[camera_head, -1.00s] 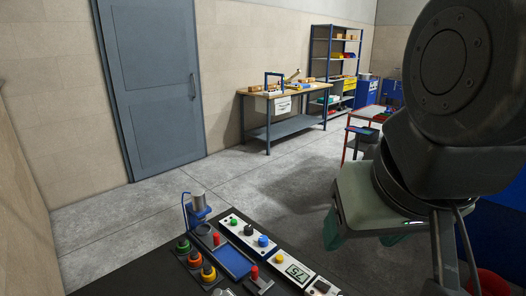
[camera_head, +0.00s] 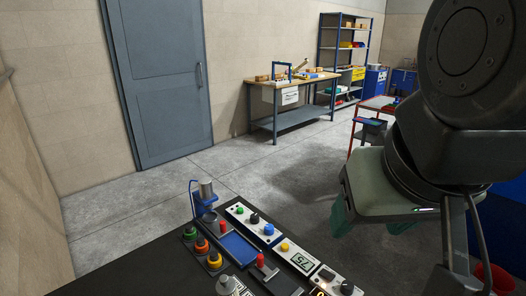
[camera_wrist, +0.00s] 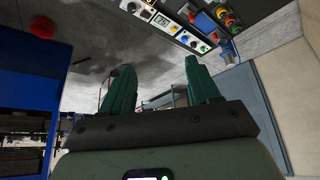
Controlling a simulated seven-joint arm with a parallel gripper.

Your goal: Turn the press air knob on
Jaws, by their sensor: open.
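A white control panel (camera_head: 261,237) on the dark bench carries a green button (camera_head: 239,210), a black knob (camera_head: 254,218) and a blue knob (camera_head: 268,229). I cannot tell from any label which is the press air knob. My gripper (camera_head: 370,228) hangs to the right of the bench, apart from the panels. In the wrist view my gripper (camera_wrist: 158,67) has its two green fingers spread with nothing between them.
A red trolley (camera_head: 372,128) and a workbench (camera_head: 290,94) stand behind. Open floor lies between.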

